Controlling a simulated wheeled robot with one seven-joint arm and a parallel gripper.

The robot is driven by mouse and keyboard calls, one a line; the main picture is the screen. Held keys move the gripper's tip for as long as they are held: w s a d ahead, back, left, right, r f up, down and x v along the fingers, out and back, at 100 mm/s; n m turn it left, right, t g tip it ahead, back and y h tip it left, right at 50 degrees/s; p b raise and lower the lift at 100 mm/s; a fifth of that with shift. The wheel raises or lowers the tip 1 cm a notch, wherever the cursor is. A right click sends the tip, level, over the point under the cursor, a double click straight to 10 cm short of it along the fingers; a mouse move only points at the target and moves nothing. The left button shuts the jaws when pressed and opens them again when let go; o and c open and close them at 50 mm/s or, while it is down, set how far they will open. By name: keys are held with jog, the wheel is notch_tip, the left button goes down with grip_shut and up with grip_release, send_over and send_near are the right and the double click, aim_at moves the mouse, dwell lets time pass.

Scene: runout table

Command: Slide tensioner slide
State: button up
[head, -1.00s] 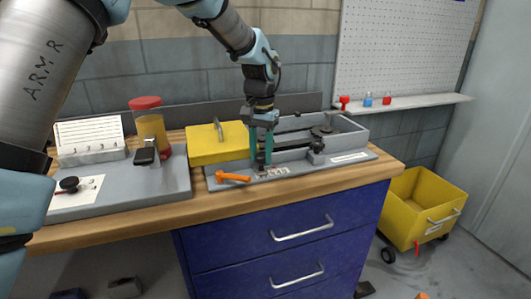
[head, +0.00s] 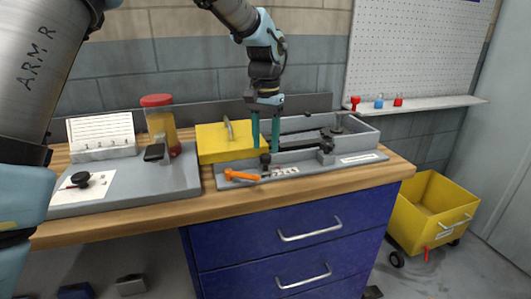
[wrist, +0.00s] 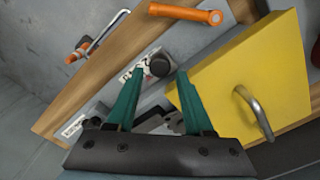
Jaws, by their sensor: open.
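The tensioner fixture is a grey base plate (head: 315,175) on the bench, with a long grey open housing (head: 365,140) behind it. A dark round knob (head: 265,158), likely the slide's grip, stands at the front left of the fixture. It also shows in the wrist view (wrist: 160,66), beside a small scale label. My gripper (head: 265,148) points down with its two teal fingers apart. In the wrist view the fingertips (wrist: 160,71) lie on either side of the knob in the picture. Contact cannot be told.
An orange handle (head: 241,175) lies at the plate's front left; it shows large in the wrist view (wrist: 187,13). A yellow cover (head: 220,152) with a metal handle is close at left. A grey board (head: 130,187) carries a red-lidded jar (head: 157,118).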

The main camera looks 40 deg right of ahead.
aim_at(265, 155)
notch_tip(265, 155, up, 7)
jog(key=shift+r+b, duration=0.15)
jog(key=shift+b, duration=0.25)
dwell(0.4)
